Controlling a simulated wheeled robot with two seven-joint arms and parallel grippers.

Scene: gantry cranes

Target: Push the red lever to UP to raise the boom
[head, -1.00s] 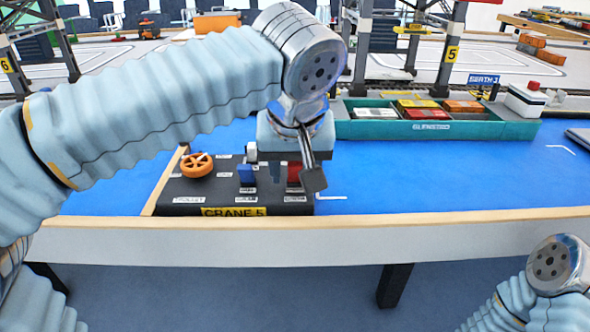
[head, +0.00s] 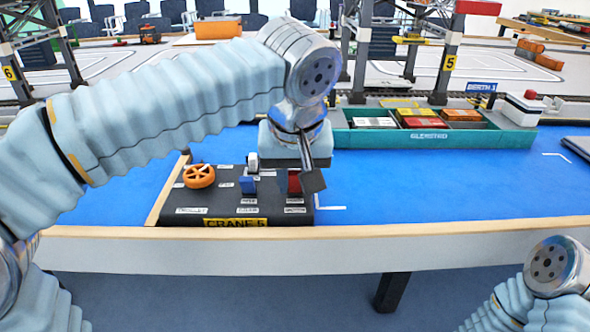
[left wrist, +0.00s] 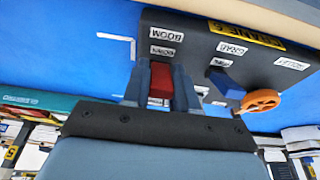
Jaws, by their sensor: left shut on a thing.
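The red lever (head: 294,183) stands on the right side of the dark crane console (head: 225,204). My left gripper (left wrist: 160,84) is shut on the red lever, with one finger on each side of it in the left wrist view. In the head view its fingertips are mostly hidden by the wrist and a dark plate. BOOM and DOWN labels (left wrist: 162,51) show beside the lever on the console's near side. My right gripper is out of view; only part of that arm shows.
A blue lever (head: 248,185) and an orange handwheel (head: 199,176) stand left of the red lever. A teal ship (head: 430,138) with containers lies behind on the blue surface. A gantry crane (head: 447,60) rises behind it. The blue surface right of the console is clear.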

